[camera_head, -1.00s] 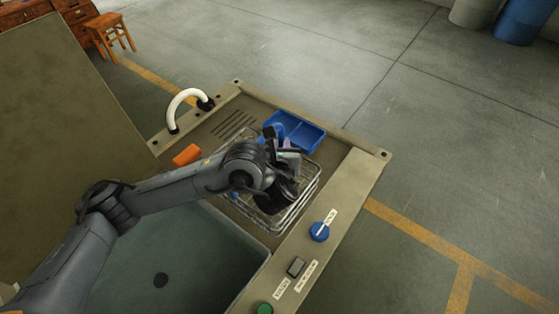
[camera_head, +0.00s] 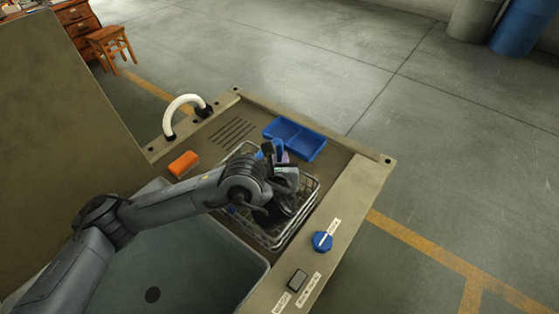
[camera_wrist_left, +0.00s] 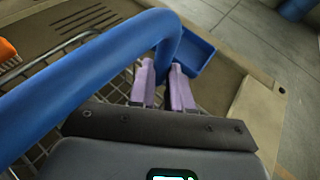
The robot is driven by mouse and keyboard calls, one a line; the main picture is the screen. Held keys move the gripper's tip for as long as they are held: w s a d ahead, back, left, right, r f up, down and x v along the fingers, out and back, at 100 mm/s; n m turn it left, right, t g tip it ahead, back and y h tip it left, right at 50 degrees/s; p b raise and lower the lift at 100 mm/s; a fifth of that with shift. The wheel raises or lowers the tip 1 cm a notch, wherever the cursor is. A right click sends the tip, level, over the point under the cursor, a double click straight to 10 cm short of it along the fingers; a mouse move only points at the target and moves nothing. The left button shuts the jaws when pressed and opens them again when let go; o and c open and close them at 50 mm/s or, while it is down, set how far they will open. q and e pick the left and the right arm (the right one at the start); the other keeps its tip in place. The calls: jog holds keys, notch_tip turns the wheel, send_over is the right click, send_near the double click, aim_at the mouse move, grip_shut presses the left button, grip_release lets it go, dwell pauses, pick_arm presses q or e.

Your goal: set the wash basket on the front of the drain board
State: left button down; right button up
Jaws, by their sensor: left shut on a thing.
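The wash basket (camera_head: 262,237) is a wire basket with a blue handle (camera_wrist_left: 85,75). It is over the drain board (camera_head: 215,143), between the blue tray and the sink basin. I cannot tell whether its bottom touches the board. My left gripper (camera_head: 282,172) is over the basket and hides part of it. In the left wrist view, its pale purple fingers (camera_wrist_left: 163,88) are at the far, down-curving end of the blue handle and shut on it. Part of the wire mesh shows behind the fingers. My right gripper is in neither view.
The basin (camera_head: 190,262) is in front. A blue knob (camera_head: 322,241) sits on the right rim.

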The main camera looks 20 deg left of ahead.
pick_arm(q)
jog(key=c, duration=1.4)
grip_release()
jog(key=shift+f, duration=0.1)
jog(key=o, duration=0.3)
jog(key=shift+o, duration=0.2)
jog(key=shift+s+r+p, duration=0.2)
jog(key=shift+r+p, duration=0.1)
jog(key=shift+p, duration=0.05)
jog(key=p+v, duration=0.7)
jog(key=v, duration=0.4)
jog(key=shift+s+d, duration=0.2)
jog(key=shift+s, duration=0.05)
jog(key=shift+f, duration=0.1)
